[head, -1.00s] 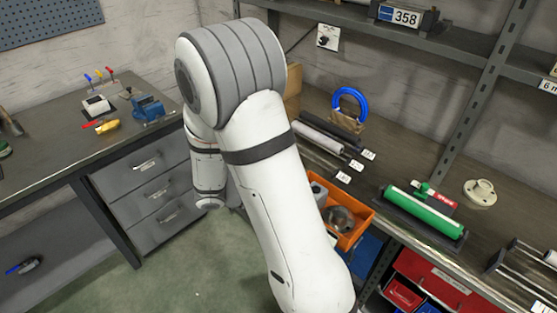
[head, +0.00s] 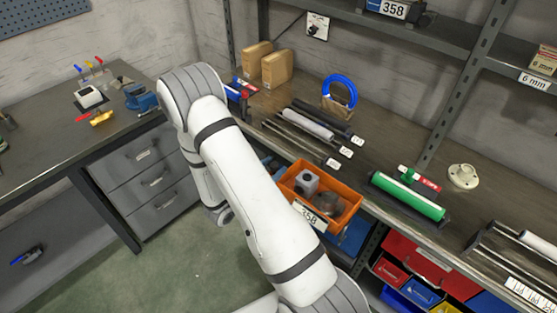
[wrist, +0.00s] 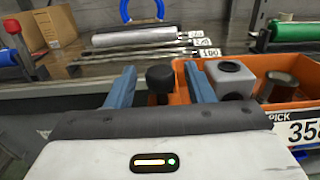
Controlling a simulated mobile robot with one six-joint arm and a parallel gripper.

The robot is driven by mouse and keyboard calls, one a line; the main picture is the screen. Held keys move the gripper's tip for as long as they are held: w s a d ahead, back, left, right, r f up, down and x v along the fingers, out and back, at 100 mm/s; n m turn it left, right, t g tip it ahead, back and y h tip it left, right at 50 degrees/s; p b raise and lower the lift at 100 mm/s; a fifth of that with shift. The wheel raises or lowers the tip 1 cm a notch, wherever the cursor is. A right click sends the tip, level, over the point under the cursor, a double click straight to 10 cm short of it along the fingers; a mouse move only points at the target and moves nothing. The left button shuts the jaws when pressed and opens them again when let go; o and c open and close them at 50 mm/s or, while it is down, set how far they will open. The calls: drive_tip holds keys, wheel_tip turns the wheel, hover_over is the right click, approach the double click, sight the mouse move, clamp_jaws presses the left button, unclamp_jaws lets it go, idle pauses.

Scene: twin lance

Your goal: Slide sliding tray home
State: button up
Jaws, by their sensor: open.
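An orange tray (head: 350,215) with a 358 label juts out from the front edge of the bench in the head view. It holds a grey block with a hole (head: 306,182) and darker round metal parts. The wrist view shows its orange wall (wrist: 300,97) at the right. My gripper (wrist: 160,86) has two blue fingers, apart, pointing toward the bench. A dark round knob (wrist: 160,76) shows between the fingertips, left of the grey block; I cannot tell whether they touch it. In the head view my arm hides most of the gripper.
The bench (head: 400,160) carries rods with tags, a green roller (head: 410,195) and a white flange (head: 462,176). Coloured bins (head: 415,270) sit below it at the right. A drawer cabinet (head: 150,185) stands at the left, with open floor between.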

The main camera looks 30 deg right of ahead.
sight(277, 164)
drive_tip(key=shift+p+x, duration=0.3)
drive_tip(key=shift+x, duration=1.25)
drive_tip(key=shift+c, duration=0.2)
clamp_jaws()
